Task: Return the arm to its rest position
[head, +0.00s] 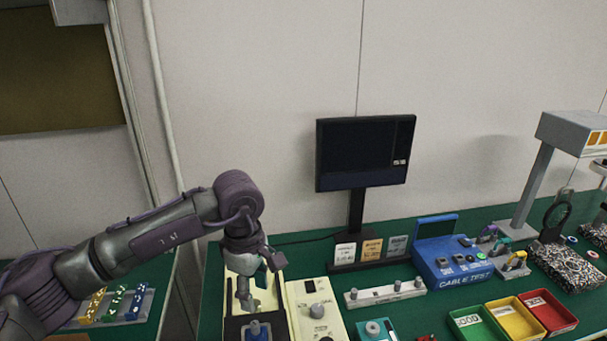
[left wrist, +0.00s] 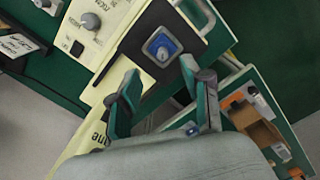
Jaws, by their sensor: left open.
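My left arm comes in from the left in the head view, bent at a purple-grey joint. Its gripper (head: 250,288) hangs down over a cream machine (head: 308,290) at the near edge of the green bench. In the left wrist view the two green-and-grey fingers (left wrist: 168,80) are spread apart with nothing between them. A blue part (left wrist: 162,46) sits in a dark square holder on the machine, just beyond the fingertips; it also shows below the gripper in the head view (head: 257,331). My right gripper is not in view.
A monitor (head: 365,153) stands behind the machine. To the right are a blue cable tester (head: 450,262), yellow and red bins (head: 512,322), and a grey lamp stand (head: 535,190). A rack of coloured parts (head: 118,305) lies on the left bench.

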